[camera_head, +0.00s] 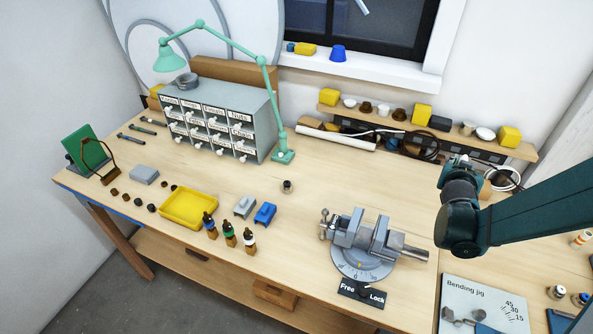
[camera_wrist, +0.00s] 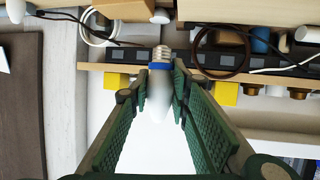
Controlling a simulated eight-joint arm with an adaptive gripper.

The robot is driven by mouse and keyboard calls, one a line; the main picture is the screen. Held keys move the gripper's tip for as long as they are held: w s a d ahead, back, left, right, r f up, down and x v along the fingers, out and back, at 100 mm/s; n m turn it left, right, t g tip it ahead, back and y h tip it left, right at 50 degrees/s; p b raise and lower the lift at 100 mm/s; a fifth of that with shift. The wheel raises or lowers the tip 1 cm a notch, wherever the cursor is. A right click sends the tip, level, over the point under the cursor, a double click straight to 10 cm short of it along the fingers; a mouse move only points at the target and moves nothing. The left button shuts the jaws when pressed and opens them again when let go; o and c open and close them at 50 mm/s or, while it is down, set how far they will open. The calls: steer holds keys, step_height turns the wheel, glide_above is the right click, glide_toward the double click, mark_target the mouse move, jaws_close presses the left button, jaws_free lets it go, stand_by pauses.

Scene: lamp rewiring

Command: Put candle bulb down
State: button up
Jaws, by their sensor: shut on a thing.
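The candle bulb (camera_wrist: 157,98) shows in the wrist view. It has a white, tapered glass body, a blue collar and a threaded metal base. My gripper (camera_wrist: 165,78) is shut on it, with a green ribbed finger on each side of the glass. The threaded base sticks out past the fingertips, towards the top of the picture. In the head view my arm reaches in from the right above the bench (camera_head: 310,200). There the bulb cannot be made out, and my wrist hides most of the gripper.
A back shelf (camera_head: 470,142) holds yellow blocks and small bulbs and caps, with cables below it. A vise (camera_head: 362,245) stands at the front middle. A bending jig (camera_head: 485,300) is at front right. A green lamp (camera_head: 283,155) and drawer cabinet stand left. The bench between lamp and vise is mostly clear.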

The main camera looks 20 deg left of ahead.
steer(key=a+f+n+y+b, duration=0.1)
steer(key=a+f+n+y, duration=0.3)
steer(key=a+y, duration=0.1)
steer(key=a+f+n+y+b, duration=0.1)
steer(key=a+f+n+y, duration=0.1)
steer(key=a, duration=0.1)
steer(key=shift+a+f+g+y+b, duration=0.15)
steer(key=shift+a+g+y+b, duration=0.1)
steer(key=shift+g+y+b, duration=0.05)
steer(key=a+r+n+g+y+b, duration=0.4)
steer(key=a+r+n+g+y, duration=0.5)
steer(key=a+r+n, duration=0.4)
step_height(320, 180, down, 8)
steer(key=m+g, duration=0.1)
steer(key=shift+s+d+r+h, duration=0.15)
steer(key=shift+r+h, duration=0.1)
steer(key=shift+h, duration=0.05)
stand_by(0.8)
stand_by(0.5)
steer(key=shift+f+b, duration=0.4)
steer(key=shift+f, duration=2.7)
